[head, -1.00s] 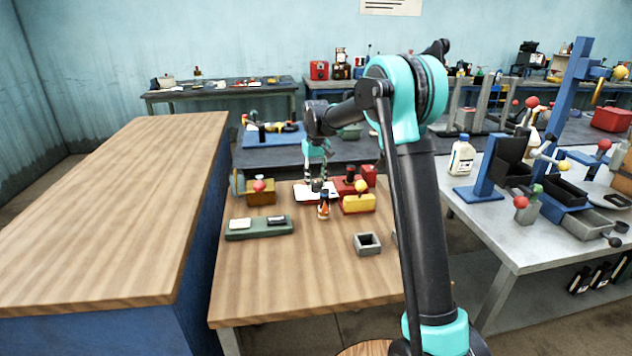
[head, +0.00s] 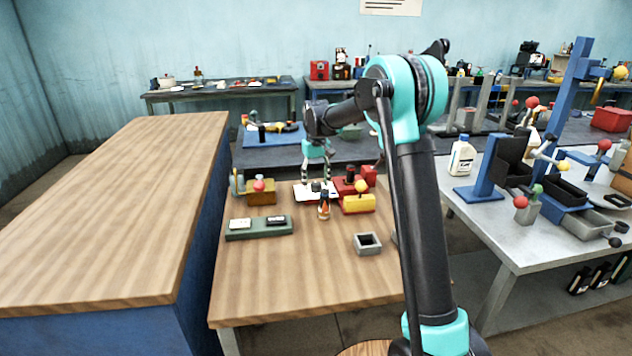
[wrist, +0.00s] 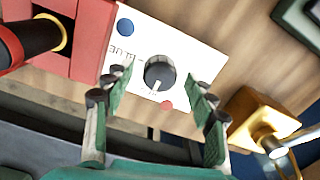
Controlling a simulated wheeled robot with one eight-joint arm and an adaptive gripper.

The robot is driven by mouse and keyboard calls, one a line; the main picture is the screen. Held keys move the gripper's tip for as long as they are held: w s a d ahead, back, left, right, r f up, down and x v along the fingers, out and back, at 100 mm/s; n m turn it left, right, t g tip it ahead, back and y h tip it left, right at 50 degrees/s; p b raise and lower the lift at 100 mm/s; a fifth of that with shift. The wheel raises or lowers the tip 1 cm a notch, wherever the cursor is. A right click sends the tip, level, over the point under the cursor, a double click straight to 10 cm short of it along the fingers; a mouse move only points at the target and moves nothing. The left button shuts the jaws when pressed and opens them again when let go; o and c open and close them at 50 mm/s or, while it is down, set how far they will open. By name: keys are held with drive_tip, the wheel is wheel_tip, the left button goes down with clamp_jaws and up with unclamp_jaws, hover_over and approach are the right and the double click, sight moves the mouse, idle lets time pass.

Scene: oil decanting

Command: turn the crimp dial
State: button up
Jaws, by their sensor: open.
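The crimp dial (wrist: 160,73) is a dark round knob with a pale pointer mark. It sits on a white panel (wrist: 195,45) with a blue dot, a red dot and partly hidden lettering. In the head view, the panel (head: 301,195) lies on the wooden bench with the small dark dial (head: 316,186) on it. My gripper (wrist: 157,92) is open and empty, its two fingers spread on either side of the dial in the wrist view. In the head view my gripper (head: 322,176) hangs over the panel; contact with the dial cannot be told.
A red device (wrist: 85,35) with a black cylinder borders the panel. A brass-coloured block (wrist: 262,115) is on its other side. A small bottle (head: 324,207) stands in front of the panel, beside a yellow block (head: 358,204). The bench front (head: 300,285) is clear.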

sight(316, 183)
wheel_tip(316, 183, up, 12)
idle(0.6)
